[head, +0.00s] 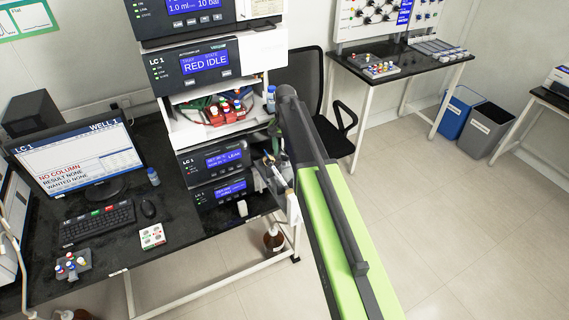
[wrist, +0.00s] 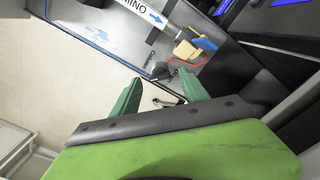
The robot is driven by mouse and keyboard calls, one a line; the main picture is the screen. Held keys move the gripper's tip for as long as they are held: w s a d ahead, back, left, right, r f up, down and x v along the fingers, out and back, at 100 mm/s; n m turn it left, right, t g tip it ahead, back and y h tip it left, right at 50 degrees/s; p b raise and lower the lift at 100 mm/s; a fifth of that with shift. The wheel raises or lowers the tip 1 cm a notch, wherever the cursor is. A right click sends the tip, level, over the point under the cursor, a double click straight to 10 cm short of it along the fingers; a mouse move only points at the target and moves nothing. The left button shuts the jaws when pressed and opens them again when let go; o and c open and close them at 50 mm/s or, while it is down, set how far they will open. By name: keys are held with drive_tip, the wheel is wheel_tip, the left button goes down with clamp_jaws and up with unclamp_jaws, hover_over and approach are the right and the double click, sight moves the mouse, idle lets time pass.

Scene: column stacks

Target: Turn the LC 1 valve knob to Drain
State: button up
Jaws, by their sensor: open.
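In the wrist view, a small dark valve knob (wrist: 160,72) sits on a grey metal panel (wrist: 120,38). Small lettering stands on either side of it; one label seems to read Column, and the other is too small to read surely. My gripper (wrist: 160,92) is open, its two green fingers apart. In this view the knob shows between and just beyond the fingertips, with no visible contact. The knob's exact pointing is hard to tell. In the head view, the LC 1 stack (head: 245,50) stands left of my arm, which hides much of the valve area.
Near the knob are a yellow and blue fitting (wrist: 190,50), a red wire and a white label with a blue arrow (wrist: 145,12). A monitor (head: 80,160) reads NO COLUMN. A black chair (head: 305,80) stands behind my arm.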

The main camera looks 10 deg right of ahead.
drive_tip(key=shift+f, duration=0.6)
drive_tip(key=shift+r, duration=0.1)
clamp_jaws()
